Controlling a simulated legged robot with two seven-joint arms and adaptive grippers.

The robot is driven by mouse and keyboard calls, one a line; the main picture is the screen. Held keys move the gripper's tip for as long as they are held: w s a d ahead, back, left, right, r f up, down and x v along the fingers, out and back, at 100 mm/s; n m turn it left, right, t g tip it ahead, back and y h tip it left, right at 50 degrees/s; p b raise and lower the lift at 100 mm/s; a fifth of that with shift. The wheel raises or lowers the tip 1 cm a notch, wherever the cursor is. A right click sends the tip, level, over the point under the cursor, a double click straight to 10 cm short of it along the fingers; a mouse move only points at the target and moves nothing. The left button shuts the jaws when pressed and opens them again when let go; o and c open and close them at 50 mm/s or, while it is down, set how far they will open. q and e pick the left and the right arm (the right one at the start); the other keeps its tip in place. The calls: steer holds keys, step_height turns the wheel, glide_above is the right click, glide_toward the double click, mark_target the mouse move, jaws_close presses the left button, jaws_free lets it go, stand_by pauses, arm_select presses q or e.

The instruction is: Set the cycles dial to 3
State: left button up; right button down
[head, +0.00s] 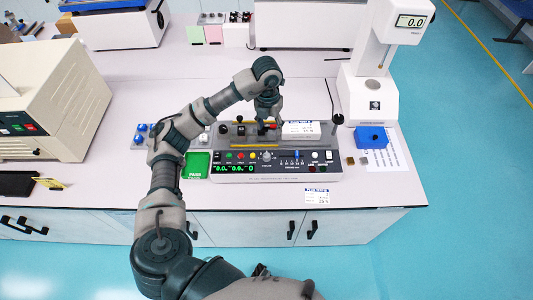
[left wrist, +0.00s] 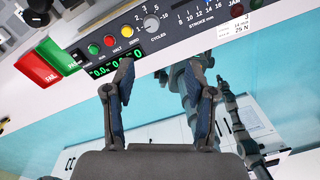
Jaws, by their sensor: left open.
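The cycles dial (head: 267,156) is a small light knob on the dark front panel of the tester (head: 330,178). In the left wrist view, the dial (left wrist: 151,24) has numbers around it and CYCLES printed beside it; where its pointer sits is too small to tell. My left gripper (head: 267,128) points down over the tester, behind the panel in the head view. In the left wrist view, its fingers (left wrist: 162,66) are spread apart with nothing between them, and the dial lies beyond the fingertips.
Coloured buttons (left wrist: 109,40) and a green readout sit beside the dial, with a stroke slider (head: 297,155) on its other side. A green PASS plate (head: 197,166) is at the left, a blue block (head: 371,138) at the right.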

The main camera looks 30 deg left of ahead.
arm_select(q)
steer(key=a, duration=0.1)
glide_toward(267, 155)
steer(key=shift+y, duration=0.3)
step_height(267, 155, down, 9)
steer(key=shift+w+d+f, duration=0.15)
steer(key=shift+f, duration=0.05)
jaws_close()
